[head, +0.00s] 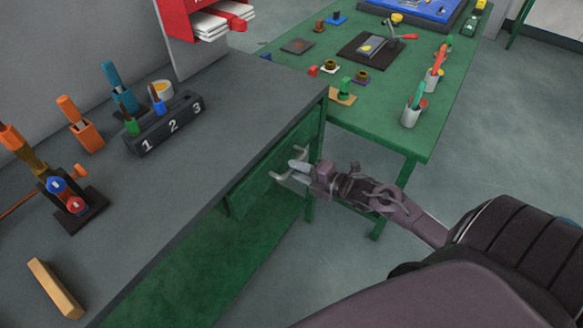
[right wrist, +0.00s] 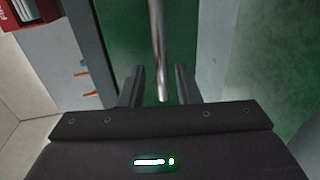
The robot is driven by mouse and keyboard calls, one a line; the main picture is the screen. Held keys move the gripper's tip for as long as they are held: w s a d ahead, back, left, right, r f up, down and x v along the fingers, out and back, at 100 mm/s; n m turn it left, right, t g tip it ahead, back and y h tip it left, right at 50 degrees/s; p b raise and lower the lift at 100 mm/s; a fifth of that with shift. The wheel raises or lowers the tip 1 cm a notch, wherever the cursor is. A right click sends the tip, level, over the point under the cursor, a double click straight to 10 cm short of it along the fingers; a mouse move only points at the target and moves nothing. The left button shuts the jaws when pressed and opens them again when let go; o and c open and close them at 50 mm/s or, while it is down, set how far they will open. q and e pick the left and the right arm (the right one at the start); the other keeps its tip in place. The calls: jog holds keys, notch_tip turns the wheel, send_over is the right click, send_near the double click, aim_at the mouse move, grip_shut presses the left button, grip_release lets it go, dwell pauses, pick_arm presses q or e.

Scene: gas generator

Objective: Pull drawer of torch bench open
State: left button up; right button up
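The torch bench has a dark grey top (head: 225,110) and a green frame. Its green drawer front (head: 255,185) sits below the top's right edge and looks roughly flush with the frame. A metal bar handle (head: 280,177) sticks out from it, partly hidden by my gripper. My right gripper (head: 297,168) is at this handle. In the right wrist view the handle bar (right wrist: 158,45) runs between the two fingers, with a visible gap on each side, so the gripper is open around it. My left gripper is not in view.
A torch (head: 65,190), a numbered block (head: 168,122) and a wooden bar (head: 55,288) are on the bench top. A green table (head: 405,135) with tools and cups stands beyond my right arm. Grey floor (head: 480,140) is clear at right.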

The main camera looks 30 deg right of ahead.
jog(key=shift+x, duration=1.05)
jog(key=shift+w+f, duration=0.15)
jog(key=shift+w, duration=0.2)
jog(key=c, duration=0.6)
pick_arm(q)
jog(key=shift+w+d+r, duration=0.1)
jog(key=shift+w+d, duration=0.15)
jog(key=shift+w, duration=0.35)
pick_arm(e)
grip_shut()
